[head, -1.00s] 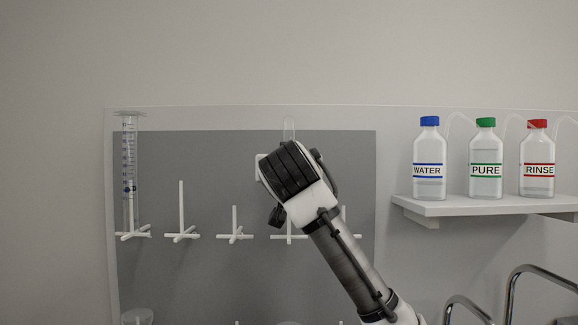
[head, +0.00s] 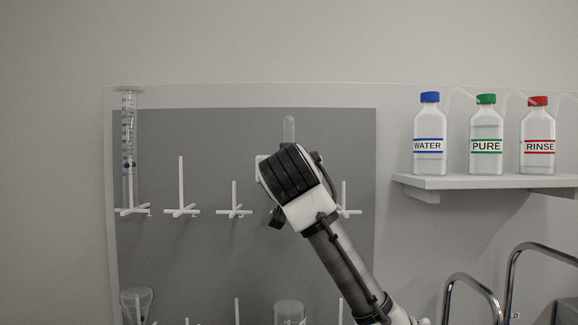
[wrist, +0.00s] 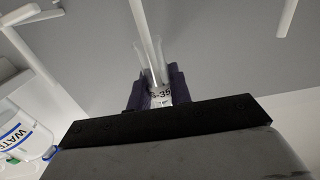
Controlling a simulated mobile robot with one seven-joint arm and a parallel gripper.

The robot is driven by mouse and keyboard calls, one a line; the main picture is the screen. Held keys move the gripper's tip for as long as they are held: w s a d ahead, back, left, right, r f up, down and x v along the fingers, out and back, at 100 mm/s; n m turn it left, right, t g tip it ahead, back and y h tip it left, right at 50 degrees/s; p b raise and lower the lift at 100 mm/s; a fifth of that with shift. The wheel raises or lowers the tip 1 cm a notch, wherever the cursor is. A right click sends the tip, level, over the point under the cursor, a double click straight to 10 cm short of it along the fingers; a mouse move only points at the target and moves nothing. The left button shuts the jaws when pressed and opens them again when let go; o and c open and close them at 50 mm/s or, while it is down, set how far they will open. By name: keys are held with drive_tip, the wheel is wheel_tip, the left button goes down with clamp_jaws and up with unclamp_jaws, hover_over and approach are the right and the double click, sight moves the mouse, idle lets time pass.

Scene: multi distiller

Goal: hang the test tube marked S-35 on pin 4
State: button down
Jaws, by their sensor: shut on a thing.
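Upper-row pins show at left (head: 181,185), centre (head: 235,198) and right (head: 343,197). No pin numbers are readable.
A graduated cylinder (head: 129,135) hangs at the far left pin. Lower glassware (head: 290,312) and pins show at the bottom edge. WATER (head: 429,130), PURE (head: 486,130) and RINSE (head: 537,130) bottles stand on a shelf (head: 470,182) at right. Metal tubes curve below it.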

drive_tip(key=shift+f+b, duration=1.3)
drive_tip(key=shift+f, duration=0.6)
drive_tip(key=c, duration=1.2)
unclamp_jaws()
drive_tip(key=s+b, duration=0.3)
drive_tip(key=s, duration=1)
drive_tip(key=shift+s, duration=0.4)
drive_tip(key=shift+s+r+b, duration=0.25)
drive_tip(key=shift+s+r, duration=1.45)
drive_tip(key=shift+s, duration=1.15)
drive_tip(key=shift+s+r+b, duration=0.25)
drive_tip(key=shift+s+r, duration=1.4)
drive_tip(key=shift+s, duration=1.15)
drive_tip(key=shift+s+r+b, duration=0.25)
drive_tip(key=shift+s+r, duration=1.45)
drive_tip(key=shift+s, duration=1.15)
